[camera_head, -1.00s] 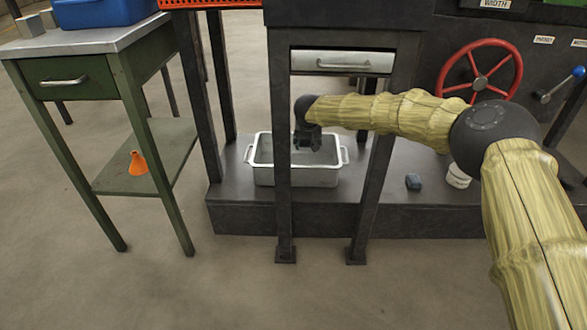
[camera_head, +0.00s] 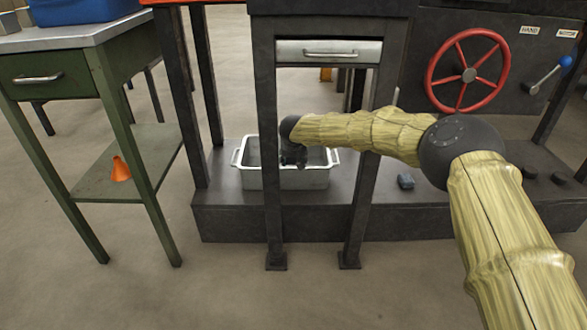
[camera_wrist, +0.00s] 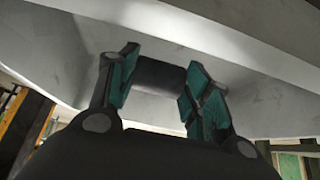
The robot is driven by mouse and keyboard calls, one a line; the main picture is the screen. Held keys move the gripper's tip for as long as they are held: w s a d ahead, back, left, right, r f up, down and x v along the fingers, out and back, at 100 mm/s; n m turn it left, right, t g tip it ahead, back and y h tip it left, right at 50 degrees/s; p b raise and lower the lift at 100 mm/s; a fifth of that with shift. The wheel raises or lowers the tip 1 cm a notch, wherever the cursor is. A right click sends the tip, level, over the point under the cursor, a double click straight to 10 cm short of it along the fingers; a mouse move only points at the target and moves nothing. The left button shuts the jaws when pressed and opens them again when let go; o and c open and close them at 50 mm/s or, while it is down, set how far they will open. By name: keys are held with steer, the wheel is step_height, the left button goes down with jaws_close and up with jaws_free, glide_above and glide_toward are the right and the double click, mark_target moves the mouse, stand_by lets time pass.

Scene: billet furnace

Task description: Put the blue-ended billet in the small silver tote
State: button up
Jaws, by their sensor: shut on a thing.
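The small silver tote (camera_head: 317,180) stands on the dark low platform, behind the dark front leg of the frame. My gripper (camera_head: 294,158) is low over the tote, its fingertips at or below the level of the far rim. In the wrist view my gripper (camera_wrist: 160,85) is shut on a short dark cylinder, the billet (camera_wrist: 159,74), lying across between its teal pads. Its blue end is not visible. The pale tote wall (camera_wrist: 230,70) fills the background close behind it. I cannot tell whether the billet touches the tote.
The dark frame's front leg (camera_head: 268,200) and drawer (camera_head: 328,52) stand in front of and above the tote. A red handwheel (camera_head: 467,70) is at right. A small blue-grey block (camera_head: 405,181) lies on the platform. A green table (camera_head: 115,130) with an orange funnel (camera_head: 121,169) is at left.

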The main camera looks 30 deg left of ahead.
steer(key=shift+f+b, duration=0.7)
steer(key=shift+f, duration=0.55)
steer(key=shift+f, duration=0.1)
steer(key=o, duration=1.4)
steer(key=shift+f, duration=0.1)
steer(key=p+v, duration=0.4)
steer(key=v, duration=0.2)
steer(key=shift+w+r+p, duration=0.1)
steer(key=shift+r+p, duration=0.15)
steer(key=shift+p, duration=0.05)
steer(key=shift+s+d+r+p, duration=0.25)
steer(key=shift+s+r+p, duration=0.2)
steer(key=shift+r, duration=0.1)
